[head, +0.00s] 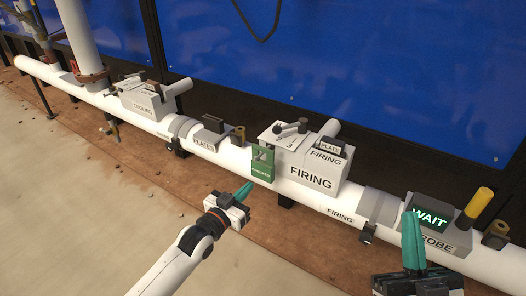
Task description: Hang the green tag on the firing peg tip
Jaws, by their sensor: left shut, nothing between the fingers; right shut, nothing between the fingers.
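The green tag (262,165) hangs upright against the front left of the grey firing box (311,178), below its lever. Whatever holds the tag at its top is too small to make out, and I cannot tell the firing peg tip apart. My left gripper (246,187) is shut and empty, just below and left of the tag, apart from it. My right gripper (411,217) is shut and empty at the lower right, in front of the probe box with the lit WAIT display (430,218).
A long white pipe (215,152) runs across the view and carries the boxes. A lever (290,127) and a plate holder (331,147) stand on the firing box. The cooling box (143,103) is further left. A yellow cylinder (480,202) stands at right. The floor at lower left is clear.

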